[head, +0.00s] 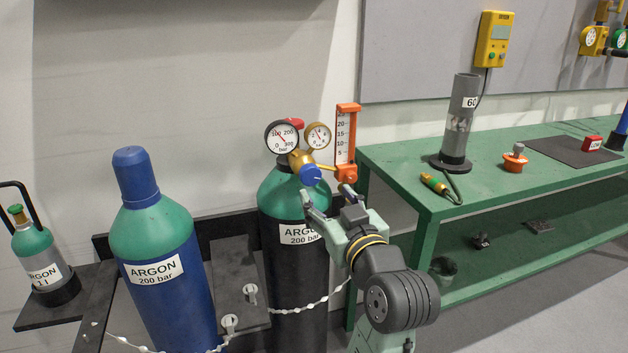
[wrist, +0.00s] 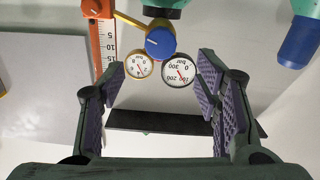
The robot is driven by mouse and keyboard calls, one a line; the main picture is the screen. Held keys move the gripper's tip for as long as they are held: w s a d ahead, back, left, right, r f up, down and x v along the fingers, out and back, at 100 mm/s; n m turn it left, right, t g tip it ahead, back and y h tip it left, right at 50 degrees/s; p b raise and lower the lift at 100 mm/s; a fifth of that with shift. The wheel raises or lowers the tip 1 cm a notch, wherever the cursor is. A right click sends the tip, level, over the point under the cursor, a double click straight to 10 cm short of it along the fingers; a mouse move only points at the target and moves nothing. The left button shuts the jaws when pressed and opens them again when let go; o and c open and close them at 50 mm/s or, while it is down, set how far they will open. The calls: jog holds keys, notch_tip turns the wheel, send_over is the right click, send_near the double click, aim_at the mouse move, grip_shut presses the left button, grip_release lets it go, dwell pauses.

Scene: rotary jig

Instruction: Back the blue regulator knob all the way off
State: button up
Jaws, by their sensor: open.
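The blue regulator knob (head: 311,175) faces out from the brass regulator (head: 299,159) on top of the black argon cylinder with a green shoulder (head: 285,192). My gripper (head: 327,190) is open just below and to the right of the knob. In the wrist view the knob (wrist: 160,43) is at the top centre, beyond the fingertips and between their lines. My gripper (wrist: 160,80) is spread wide and empty there. Two round gauges show beside the knob, a large one (head: 281,137) and a smaller one (head: 318,135). The knob is not touched.
An orange flow meter (head: 347,142) stands close to the right of the regulator. A blue argon cylinder (head: 165,275) stands to the left. A green workbench (head: 400,165) is to the right, with a grey tube on a round base (head: 460,120). A white chain (head: 300,307) crosses the cylinders.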

aim_at(312, 176)
jog(key=p+x, duration=0.1)
jog(key=x, duration=0.8)
jog(key=shift+w+a, duration=0.15)
jog(key=shift+w, duration=0.05)
jog(key=c, duration=1.1)
jog(key=shift+c, duration=0.2)
